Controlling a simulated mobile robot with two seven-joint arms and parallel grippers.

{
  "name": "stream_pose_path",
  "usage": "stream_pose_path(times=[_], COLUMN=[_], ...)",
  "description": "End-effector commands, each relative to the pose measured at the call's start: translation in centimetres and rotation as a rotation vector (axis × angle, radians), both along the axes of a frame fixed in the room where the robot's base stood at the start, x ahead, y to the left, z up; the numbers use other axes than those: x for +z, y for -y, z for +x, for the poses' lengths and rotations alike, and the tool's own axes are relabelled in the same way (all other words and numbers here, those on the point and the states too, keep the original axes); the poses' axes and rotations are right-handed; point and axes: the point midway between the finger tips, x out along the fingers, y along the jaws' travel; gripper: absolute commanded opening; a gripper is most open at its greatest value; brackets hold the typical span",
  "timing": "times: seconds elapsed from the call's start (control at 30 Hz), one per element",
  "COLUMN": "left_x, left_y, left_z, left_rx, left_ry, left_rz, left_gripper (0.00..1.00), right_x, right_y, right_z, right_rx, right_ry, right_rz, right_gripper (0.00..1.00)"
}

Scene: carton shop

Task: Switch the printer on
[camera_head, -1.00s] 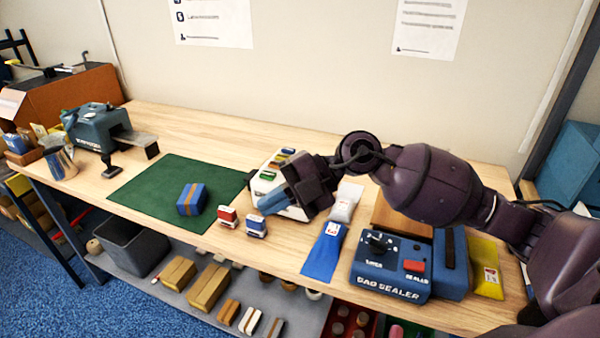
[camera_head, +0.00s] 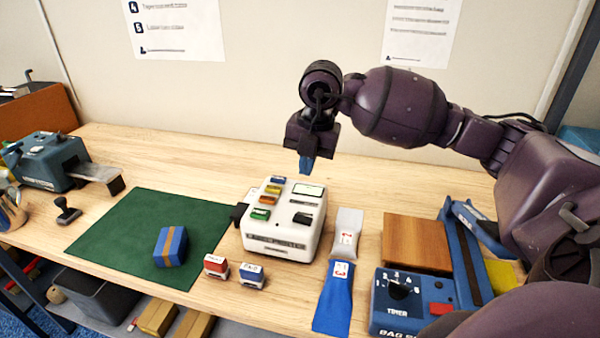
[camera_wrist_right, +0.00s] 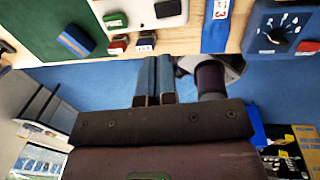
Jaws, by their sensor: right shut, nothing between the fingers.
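The white label printer (camera_head: 281,235) stands on the wooden table, right of the green mat. Its top carries several coloured buttons, blue, yellow, orange and green, a small display and a dark switch-like part (camera_head: 302,219). In the right wrist view only part of the printer (camera_wrist_right: 148,12) shows at the top edge. My right gripper (camera_head: 306,168) is shut and empty, with blue fingers pointing down, above and behind the printer's back right part and apart from it. The gripper also shows in the right wrist view (camera_wrist_right: 154,98). My left gripper is not in view.
A blue and brown box (camera_head: 171,246) lies on the green mat (camera_head: 120,228). Red (camera_head: 215,266) and blue (camera_head: 251,275) stamps stand before the printer. Right are a blue pouch (camera_head: 334,296) and the bag sealer (camera_head: 398,302). The table behind the printer is clear.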

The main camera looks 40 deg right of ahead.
Motion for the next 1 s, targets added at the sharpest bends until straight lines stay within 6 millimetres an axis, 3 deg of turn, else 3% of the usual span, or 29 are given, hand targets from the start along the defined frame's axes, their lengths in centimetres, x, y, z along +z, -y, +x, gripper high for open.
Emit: stream_pose_path(times=[0.6,0.8,1.0], left_x=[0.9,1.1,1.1], left_y=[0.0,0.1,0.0], left_z=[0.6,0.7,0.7], left_rx=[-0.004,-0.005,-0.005], left_ry=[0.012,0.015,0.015], left_rz=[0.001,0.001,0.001], left_gripper=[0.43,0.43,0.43], right_x=[-10.3,-12.0,-12.4], right_y=[-1.0,-1.1,-1.2], right_z=[1.0,1.2,1.3], right_rx=[0.001,0.002,0.002], right_ry=[-0.003,-0.002,-0.001], right_rz=[0.004,0.002,0.001], right_gripper=[0.00,0.00,0.00])
